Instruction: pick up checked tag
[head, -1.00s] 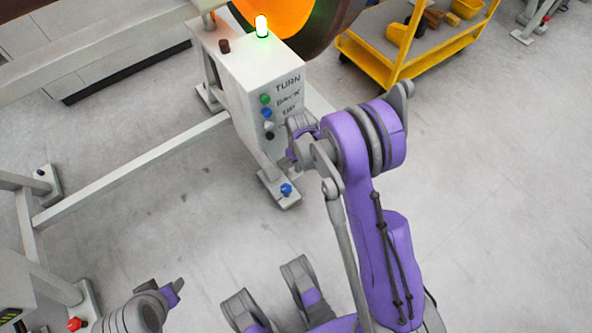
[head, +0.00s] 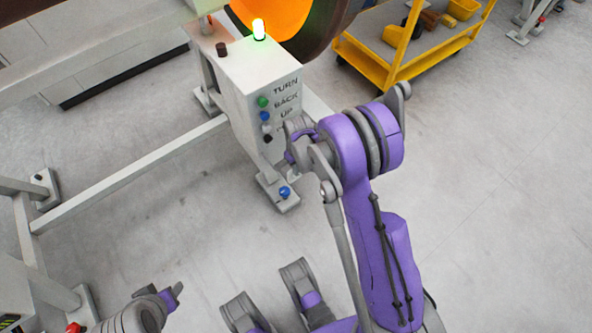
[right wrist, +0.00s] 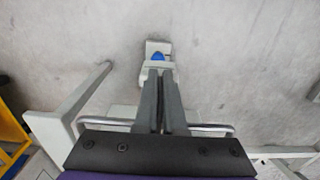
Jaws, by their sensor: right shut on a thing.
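No checked tag can be made out in either view. My right gripper (head: 289,157) is beside the white control box (head: 252,105), partly hidden by its own wrist. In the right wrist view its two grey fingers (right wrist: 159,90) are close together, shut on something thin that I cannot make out. They point towards a gantry foot with a blue knob (right wrist: 158,57). My left gripper (head: 176,291) is low at the left of the head view, above the floor. Its fingers are too foreshortened to tell whether they are open.
The box has coloured buttons (head: 263,101), labels and a lit lamp (head: 258,29). A gantry beam (head: 135,172) runs low to its left. A yellow cart (head: 400,70) stands at the back right. The floor (head: 490,200) on the right is clear.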

